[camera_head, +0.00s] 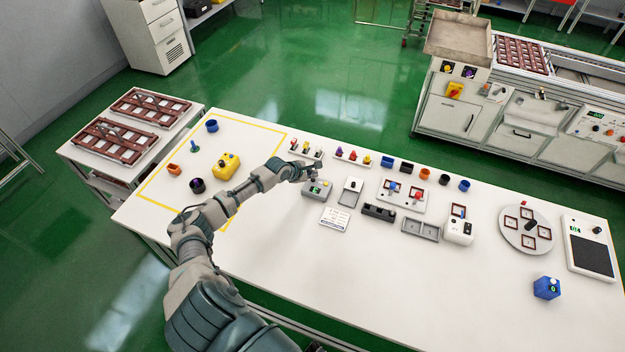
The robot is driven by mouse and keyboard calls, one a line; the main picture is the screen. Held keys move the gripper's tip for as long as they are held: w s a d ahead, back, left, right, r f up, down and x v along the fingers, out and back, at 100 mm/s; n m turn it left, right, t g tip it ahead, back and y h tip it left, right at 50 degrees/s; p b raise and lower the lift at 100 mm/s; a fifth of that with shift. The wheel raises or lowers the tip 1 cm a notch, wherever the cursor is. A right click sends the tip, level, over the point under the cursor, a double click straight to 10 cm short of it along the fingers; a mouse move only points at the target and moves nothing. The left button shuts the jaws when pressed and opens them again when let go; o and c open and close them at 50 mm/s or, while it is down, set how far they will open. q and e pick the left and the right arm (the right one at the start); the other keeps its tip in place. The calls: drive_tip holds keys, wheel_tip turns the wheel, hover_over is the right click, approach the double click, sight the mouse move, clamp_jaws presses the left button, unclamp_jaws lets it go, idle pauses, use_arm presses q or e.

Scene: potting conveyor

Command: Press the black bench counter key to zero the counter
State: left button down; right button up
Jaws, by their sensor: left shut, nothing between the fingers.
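A small grey box (317,192) with what looks like a small display on its front stands on the white bench; I take it to be the bench counter. My left gripper (313,173) is shut and empty, and its fingertips are at the upper back edge of this box. The black key cannot be made out, and the gripper covers part of the box top. I cannot tell whether the fingertips touch the box. My right gripper is not in view.
A white card (334,218) lies in front of the box. A grey tray with a white lid (350,191) stands to its right. A yellow device (226,166) stands at left. Racks of coloured parts (352,157) line the back. The front bench area is clear.

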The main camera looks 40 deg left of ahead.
use_arm(q)
drive_tip(key=shift+d, duration=0.15)
drive_tip(key=shift+f+p, duration=0.15)
drive_tip(key=shift+p, duration=0.2)
drive_tip(key=shift+s+a+f, duration=0.1)
drive_tip(key=shift+a+f, duration=0.1)
drive_tip(key=shift+f, duration=0.05)
drive_tip(key=shift+f, duration=0.35)
idle(0.6)
drive_tip(key=shift+d+r+p, duration=0.1)
drive_tip(key=shift+r+p, duration=0.8)
drive_tip(key=shift+p, duration=0.55)
